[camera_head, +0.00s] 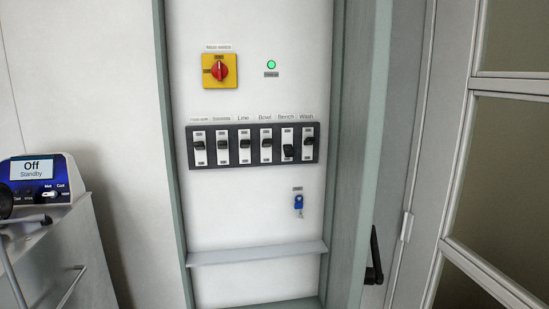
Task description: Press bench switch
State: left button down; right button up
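The bench switch (289,151) is the black lever under the label "Bench", second from the right in a dark switch row (232,158) on the white panel. Its lever sits lower than the others, in a down position. The neighbouring levers under "Bowl" (266,143) and "Wash" (308,141) sit higher. Neither of my grippers shows in the head view.
Above the row are a red rotary knob on a yellow plate (220,71) and a lit green lamp (271,65). A blue key (298,202) hangs below, above a narrow shelf (257,253). A device reading "Off Standby" (38,180) stands left. A green-grey frame (357,150) borders the panel.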

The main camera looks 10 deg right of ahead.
aim_at(288, 150)
jog(key=i+j, duration=0.1)
jog(key=i, duration=0.2)
jog(key=i+j, duration=0.15)
jog(key=i, duration=0.15)
jog(key=z, duration=1.4)
